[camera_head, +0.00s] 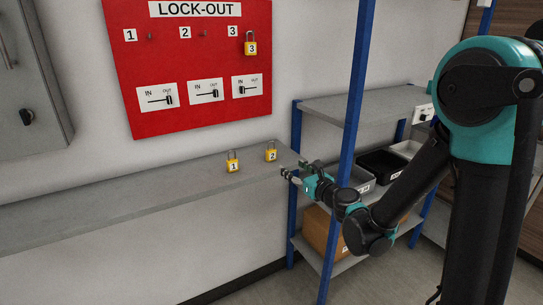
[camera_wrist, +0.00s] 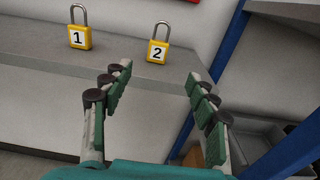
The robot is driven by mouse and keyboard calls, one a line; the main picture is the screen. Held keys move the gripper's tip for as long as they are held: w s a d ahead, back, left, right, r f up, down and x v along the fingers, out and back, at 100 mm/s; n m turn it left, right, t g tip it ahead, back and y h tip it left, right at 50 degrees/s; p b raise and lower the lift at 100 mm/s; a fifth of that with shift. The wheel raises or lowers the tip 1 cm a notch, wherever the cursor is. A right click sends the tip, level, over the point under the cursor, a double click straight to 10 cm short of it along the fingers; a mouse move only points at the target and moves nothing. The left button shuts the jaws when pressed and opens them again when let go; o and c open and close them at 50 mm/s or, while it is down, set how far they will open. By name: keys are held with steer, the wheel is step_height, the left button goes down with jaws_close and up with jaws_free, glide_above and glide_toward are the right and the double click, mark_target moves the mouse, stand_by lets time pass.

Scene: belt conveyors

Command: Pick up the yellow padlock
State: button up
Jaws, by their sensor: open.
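A yellow padlock marked 1 (camera_head: 232,163) stands upright on the grey shelf (camera_head: 110,205). A yellow padlock marked 2 (camera_head: 271,153) stands to its right, near the shelf's right end. A third yellow padlock, marked 3 (camera_head: 250,46), hangs on the red lock-out board (camera_head: 200,60). My gripper (camera_head: 292,172) is open and empty, just right of padlock 2 by the shelf's end. In the wrist view, padlock 2 (camera_wrist: 157,50) shows beyond and between the open fingers of my gripper (camera_wrist: 155,83), and padlock 1 (camera_wrist: 80,38) is further left. Neither is touched.
A blue post (camera_head: 348,130) rises close to my gripper and arm. Behind it, a shelving unit (camera_head: 350,104) holds grey and black bins (camera_head: 380,165) and a cardboard box (camera_head: 318,232). A grey cabinet (camera_head: 30,80) hangs at the left. The shelf left of padlock 1 is clear.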

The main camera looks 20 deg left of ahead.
mark_target(273, 154)
steer(key=x, duration=1.5)
steer(key=shift+a+f, duration=0.1)
steer(key=shift+a, duration=0.25)
steer(key=shift+c, duration=0.5)
steer(key=c, duration=1.2)
